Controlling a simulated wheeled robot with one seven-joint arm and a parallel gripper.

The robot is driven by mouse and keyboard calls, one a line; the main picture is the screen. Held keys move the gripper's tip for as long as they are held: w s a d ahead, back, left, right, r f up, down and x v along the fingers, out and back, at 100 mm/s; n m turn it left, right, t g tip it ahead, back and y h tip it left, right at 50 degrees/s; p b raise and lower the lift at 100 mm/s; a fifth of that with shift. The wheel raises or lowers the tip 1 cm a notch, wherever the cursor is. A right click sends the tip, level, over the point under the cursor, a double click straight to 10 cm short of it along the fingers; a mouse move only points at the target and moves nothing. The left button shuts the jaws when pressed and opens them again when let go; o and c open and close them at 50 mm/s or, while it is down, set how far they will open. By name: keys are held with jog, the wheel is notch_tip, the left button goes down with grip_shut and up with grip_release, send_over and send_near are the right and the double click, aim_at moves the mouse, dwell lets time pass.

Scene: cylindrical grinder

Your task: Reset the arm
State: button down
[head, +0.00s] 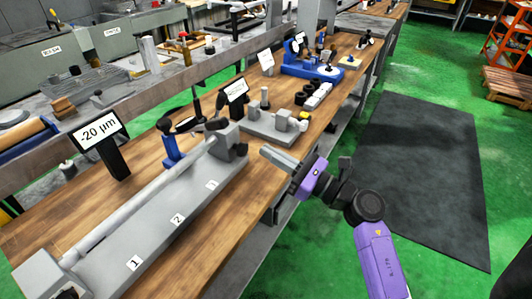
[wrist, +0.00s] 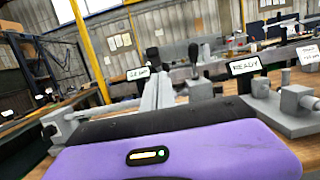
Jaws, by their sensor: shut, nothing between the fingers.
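My purple and black arm (head: 376,255) reaches up from the lower right in the head view. It is bent at a black joint (head: 367,206). My gripper (head: 268,154) points left at the front edge of the wooden bench (head: 160,135), beside the grey fixture block. Its grey fingers are shut and hold nothing.
A long grey fixture (head: 150,243) marked 1, 2, 3 carries a bar on the bench. A "-20 µm" sign (head: 101,130), a small grey fixture (head: 262,124) and a blue device (head: 310,68) stand there too. The "READY" sign (wrist: 245,66) shows. A dark mat (head: 420,170) lies clear on the green floor.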

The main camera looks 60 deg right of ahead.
dwell(0.6)
jog(key=s+a+r+m+t+h, duration=0.1)
jog(key=s+a+r+m+h, duration=0.15)
jog(key=m, duration=0.75)
jog(key=s+a+r+m+t+h, duration=0.1)
jog(key=s+a+r+m+h, duration=0.15)
jog(key=m, duration=0.75)
jog(key=s+a+f+m+g+y, duration=0.2)
jog(key=s+a+f+m+g, duration=0.1)
jog(key=s+a+f+m, duration=0.3)
jog(key=s+a+f+m+g+y, duration=0.2)
jog(key=s+a+f+m+g, duration=0.2)
jog(key=s+a+m, duration=0.6)
jog(key=s+a+f, duration=0.2)
jog(key=a, duration=0.1)
jog(key=shift+f+g+y, duration=0.3)
jog(key=shift+f, duration=0.1)
jog(key=shift+s+d, duration=0.1)
